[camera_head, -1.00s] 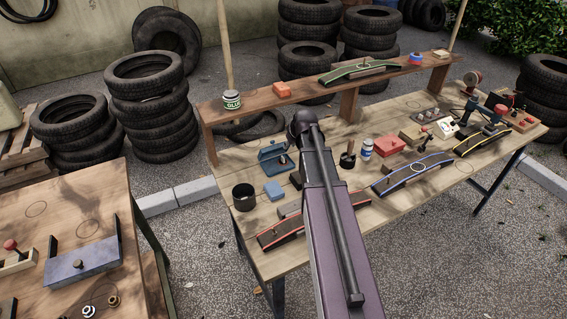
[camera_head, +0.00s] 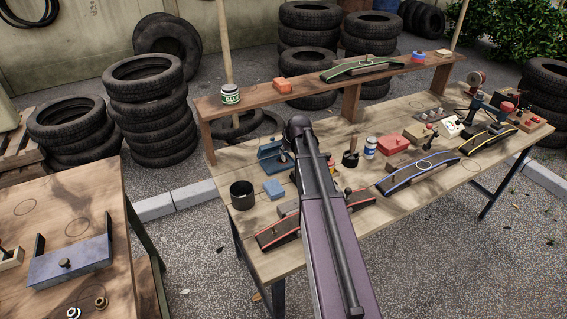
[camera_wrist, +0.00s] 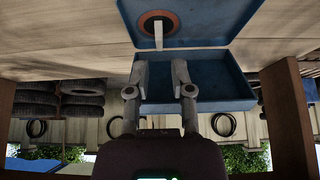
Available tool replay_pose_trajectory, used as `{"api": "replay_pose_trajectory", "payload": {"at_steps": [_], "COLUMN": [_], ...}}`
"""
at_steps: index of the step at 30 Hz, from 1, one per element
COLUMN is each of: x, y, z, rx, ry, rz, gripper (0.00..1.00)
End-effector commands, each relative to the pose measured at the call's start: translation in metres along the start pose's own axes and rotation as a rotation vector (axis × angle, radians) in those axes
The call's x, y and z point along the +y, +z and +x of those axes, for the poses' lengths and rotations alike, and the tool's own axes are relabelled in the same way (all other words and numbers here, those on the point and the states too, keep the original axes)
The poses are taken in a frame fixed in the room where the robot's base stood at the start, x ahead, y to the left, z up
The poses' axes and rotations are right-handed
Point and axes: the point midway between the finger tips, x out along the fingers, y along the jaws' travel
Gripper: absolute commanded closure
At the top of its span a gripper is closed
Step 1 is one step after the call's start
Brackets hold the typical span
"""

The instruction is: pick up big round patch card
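In the wrist view a round patch (camera_wrist: 146,24), dark with an orange rim, sits against one half of an open blue case (camera_wrist: 205,90). A narrow pale strip (camera_wrist: 158,38) reaches from it toward my fingers. I take this as the big round patch card; its printing is too small to read. My gripper (camera_wrist: 160,68) is open, its two fingers apart in front of the case with nothing visible between them. Contact with the case cannot be told. In the head view the blue case (camera_head: 271,158) stands on the workbench, and my arm hides my gripper.
On the workbench (camera_head: 235,163) stand a black cup (camera_head: 242,195), a blue block (camera_head: 273,189), a white-and-blue bottle (camera_head: 370,147) and a red box (camera_head: 392,142). A raised shelf (camera_head: 300,97) runs along the back. Curved stands (camera_head: 420,170) line the front.

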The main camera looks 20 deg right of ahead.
Motion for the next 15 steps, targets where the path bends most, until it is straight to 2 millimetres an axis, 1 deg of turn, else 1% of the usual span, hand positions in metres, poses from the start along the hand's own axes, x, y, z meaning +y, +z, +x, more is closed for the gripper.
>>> {"api": "replay_pose_trajectory", "payload": {"at_steps": [11,15], "x": [0.0002,0.0005], "y": [0.0,0.0008], "z": [0.0006,0.0045], "rx": [0.0,0.0], "ry": [0.0,0.0], "rz": [0.0,0.0], "gripper": [0.7,0.7]}}
